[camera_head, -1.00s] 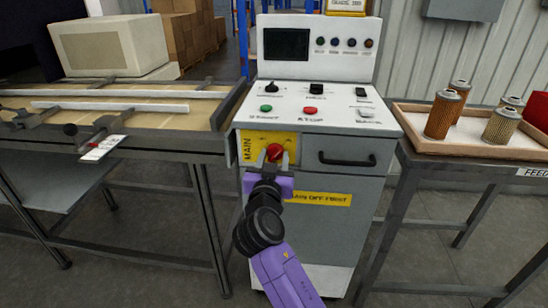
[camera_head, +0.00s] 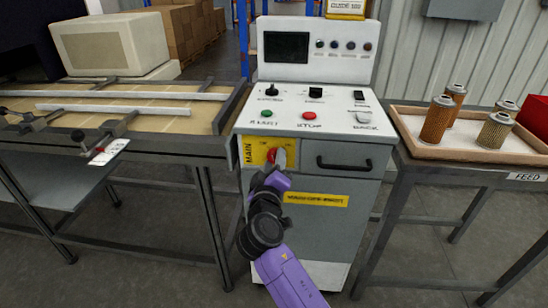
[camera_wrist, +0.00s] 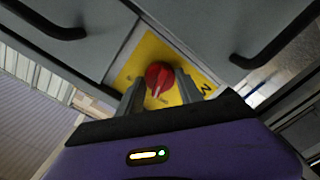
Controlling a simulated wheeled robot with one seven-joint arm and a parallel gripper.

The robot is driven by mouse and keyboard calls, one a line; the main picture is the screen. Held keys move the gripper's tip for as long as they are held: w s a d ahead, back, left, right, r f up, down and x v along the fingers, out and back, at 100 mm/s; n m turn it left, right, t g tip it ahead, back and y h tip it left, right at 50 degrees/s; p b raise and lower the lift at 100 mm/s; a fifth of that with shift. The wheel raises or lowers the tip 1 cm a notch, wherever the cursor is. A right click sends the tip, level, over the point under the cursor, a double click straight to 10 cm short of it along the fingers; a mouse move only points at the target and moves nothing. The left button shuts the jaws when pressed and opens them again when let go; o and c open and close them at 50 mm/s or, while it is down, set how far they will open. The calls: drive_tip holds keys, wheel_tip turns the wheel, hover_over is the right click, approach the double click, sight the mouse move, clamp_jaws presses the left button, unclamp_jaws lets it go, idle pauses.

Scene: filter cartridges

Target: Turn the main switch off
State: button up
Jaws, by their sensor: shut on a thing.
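The main switch is a red rotary knob (camera_head: 271,155) on a yellow plate (camera_head: 254,152) marked MAIN, on the upper left front of the grey machine cabinet. In the wrist view the red knob (camera_wrist: 159,76) sits between my two metal fingers, and a pale mark shows on its face. My gripper (camera_wrist: 160,92) is shut on the knob and rolled to a slant against the yellow plate (camera_wrist: 150,48). In the head view my purple gripper (camera_head: 280,162) partly hides the knob, so its exact pointing is hard to read.
The control panel (camera_head: 310,112) above has a green start button and a red stop button. A black drawer handle (camera_head: 344,164) is right of the switch. A workbench (camera_head: 227,105) with clamps stands left, and a tray (camera_head: 470,150) with filter cartridges stands right.

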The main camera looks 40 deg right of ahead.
drive_tip(key=n+p, duration=0.3)
drive_tip(key=n, duration=0.2)
drive_tip(key=shift+f+n, duration=0.1)
drive_tip(key=shift+n, duration=0.3)
idle(0.4)
drive_tip(key=o, duration=1.4)
drive_tip(key=v, duration=0.7)
drive_tip(key=shift+s+a, duration=0.25)
drive_tip(key=shift+a, duration=0.1)
